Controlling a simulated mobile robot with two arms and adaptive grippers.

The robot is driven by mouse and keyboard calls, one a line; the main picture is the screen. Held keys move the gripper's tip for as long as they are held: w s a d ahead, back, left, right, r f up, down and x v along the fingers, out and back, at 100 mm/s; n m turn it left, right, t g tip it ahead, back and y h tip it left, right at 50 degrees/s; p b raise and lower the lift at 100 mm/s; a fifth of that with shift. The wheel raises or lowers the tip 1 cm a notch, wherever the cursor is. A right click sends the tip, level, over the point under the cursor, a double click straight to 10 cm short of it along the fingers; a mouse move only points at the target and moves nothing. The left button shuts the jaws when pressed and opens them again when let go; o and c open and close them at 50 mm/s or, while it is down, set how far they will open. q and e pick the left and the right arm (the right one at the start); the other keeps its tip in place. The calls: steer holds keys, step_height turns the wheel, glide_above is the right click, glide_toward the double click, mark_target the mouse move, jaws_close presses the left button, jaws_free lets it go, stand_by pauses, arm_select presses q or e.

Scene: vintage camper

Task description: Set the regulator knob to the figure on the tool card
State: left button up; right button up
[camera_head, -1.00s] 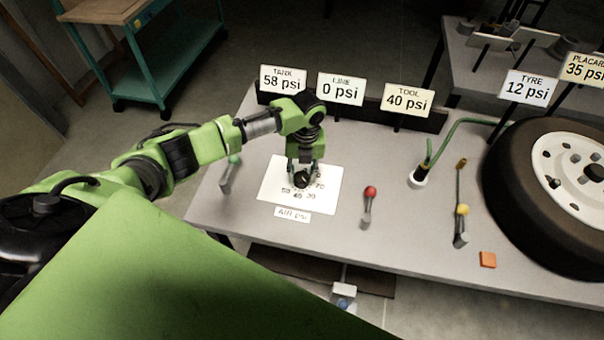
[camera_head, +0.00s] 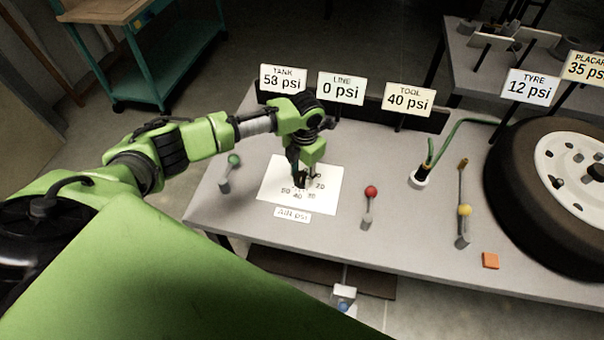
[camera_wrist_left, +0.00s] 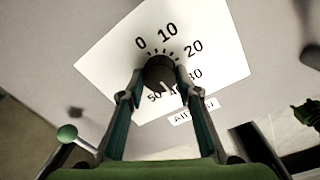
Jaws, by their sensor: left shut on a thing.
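The black regulator knob (camera_wrist_left: 160,74) sits on a white dial plate (camera_wrist_left: 100,62) with figures around it, including 0, 10, 20, 30, 40 and 50. My left gripper (camera_head: 301,180) reaches down over the plate (camera_head: 275,170). In the left wrist view its two fingers (camera_wrist_left: 159,92) are closed on the knob's sides. A pale pointer mark on the knob points down and slightly right, near the 40; fingers partly cover the figures, so the exact reading is unclear. The tool card (camera_head: 409,99) reads 40 psi.
Cards reading TANK 58 psi (camera_head: 283,79) and LINE 0 psi (camera_head: 341,89) stand behind. A green-knobbed lever (camera_head: 234,160) stands left of the plate, a red-knobbed lever (camera_head: 370,192) right. Farther right are a yellow-knobbed lever (camera_head: 464,211), a hose (camera_head: 440,145) and a wheel (camera_head: 520,170).

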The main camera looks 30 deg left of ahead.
mark_target(303, 178)
arm_select(q)
steer(key=shift+m, duration=0.3)
stand_by(0.4)
steer(key=o, duration=1.1)
step_height(303, 178, up, 12)
steer(key=shift+d, duration=0.3)
steer(key=shift+s, duration=0.1)
